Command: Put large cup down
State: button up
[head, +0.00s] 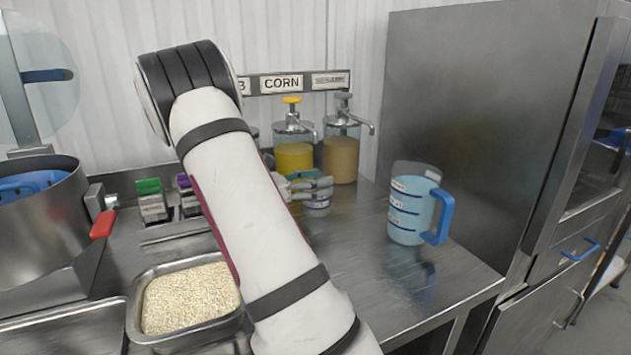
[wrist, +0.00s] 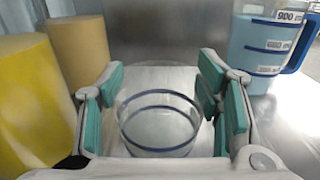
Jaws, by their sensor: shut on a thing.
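My gripper (head: 308,188) is beside the dispensers on the steel counter, with its teal-padded fingers on either side of a clear cup. This large cup (head: 317,207) has dark blue bands and stands upright, partly hidden by the fingers in the head view. In the wrist view the cup (wrist: 158,128) sits between the two finger pads of my gripper (wrist: 160,82), and it looks empty. The cup is at or just above the counter; I cannot tell whether its base touches.
A blue measuring jug (head: 410,212) stands to the right on the steel counter (head: 385,290). A yellow pump dispenser (head: 294,157) and a tan one (head: 341,158) stand just behind the cup. A rice tray (head: 139,338) is front left. The counter's front right is clear.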

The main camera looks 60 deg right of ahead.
jog(key=o, duration=1.1)
jog(key=shift+f, duration=0.1)
jog(key=shift+o, duration=0.2)
jog(key=shift+a, duration=0.1)
jog(key=v, duration=1.2)
jog(key=s+a+r+m+t+y, duration=0.1)
jog(key=s+a+m+t+y, duration=0.4)
jog(key=s+a, duration=0.8)
jog(key=s+a+r+m+t+y, duration=0.2)
jog(key=s+a+m+t+y, duration=0.4)
jog(key=a, duration=1.2)
jog(key=s+y, duration=0.4)
jog(key=s, duration=0.3)
jog(key=shift+s+m+y, duration=0.3)
jog(key=shift+s+m, duration=0.1)
